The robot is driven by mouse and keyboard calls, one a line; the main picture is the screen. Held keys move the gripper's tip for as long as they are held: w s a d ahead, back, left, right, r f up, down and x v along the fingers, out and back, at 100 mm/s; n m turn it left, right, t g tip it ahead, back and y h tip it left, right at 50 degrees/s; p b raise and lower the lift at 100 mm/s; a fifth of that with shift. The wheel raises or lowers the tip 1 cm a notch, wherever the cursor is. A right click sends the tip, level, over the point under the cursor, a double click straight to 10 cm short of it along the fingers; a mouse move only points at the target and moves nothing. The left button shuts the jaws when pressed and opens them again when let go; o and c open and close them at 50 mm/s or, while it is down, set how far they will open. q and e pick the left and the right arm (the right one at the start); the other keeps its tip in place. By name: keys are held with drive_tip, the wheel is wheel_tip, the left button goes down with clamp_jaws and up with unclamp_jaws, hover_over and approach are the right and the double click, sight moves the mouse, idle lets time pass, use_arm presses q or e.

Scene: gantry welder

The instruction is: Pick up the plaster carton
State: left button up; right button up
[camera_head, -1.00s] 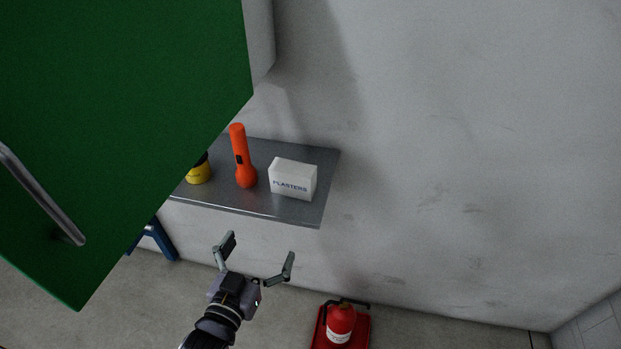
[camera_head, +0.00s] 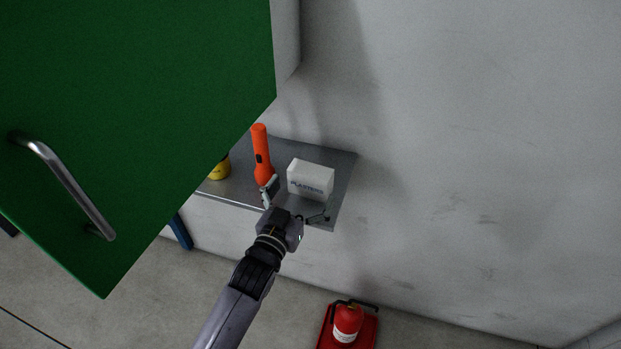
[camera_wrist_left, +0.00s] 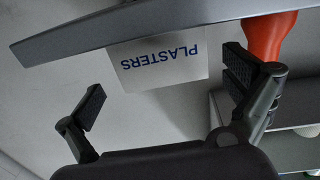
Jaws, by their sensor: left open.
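The plaster carton (camera_head: 311,178) is a white box with blue "PLASTERS" lettering, standing on a grey metal shelf (camera_head: 343,170). My left gripper (camera_head: 297,204) is open and empty at the shelf's front edge, just in front of the carton, with its fingers spread. In the left wrist view the carton (camera_wrist_left: 158,62) appears upside down between the open fingers, a little beyond their tips. The shelf edge (camera_wrist_left: 100,30) crosses the top of that view. My right gripper is not in view.
An orange torch (camera_head: 262,155) stands upright just left of the carton, close to one finger. A yellow object (camera_head: 220,169) is partly hidden behind the green door (camera_head: 130,110), which has a metal handle (camera_head: 70,185). A red fire extinguisher (camera_head: 347,322) stands on the floor.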

sight(307, 182)
use_arm(q)
drive_tip(key=shift+w+d+r, duration=0.15)
drive_tip(key=shift+w+r, duration=0.05)
drive_tip(key=shift+w, duration=0.2)
drive_tip(key=p+x, duration=0.1)
drive_tip(key=x, duration=0.2)
drive_tip(key=shift+w+r, duration=0.1)
drive_tip(key=shift+w, duration=0.1)
drive_tip(key=shift+w+d, duration=0.2)
drive_tip(key=shift+w, duration=0.2)
drive_tip(key=shift+c, duration=0.4)
drive_tip(key=c, duration=1)
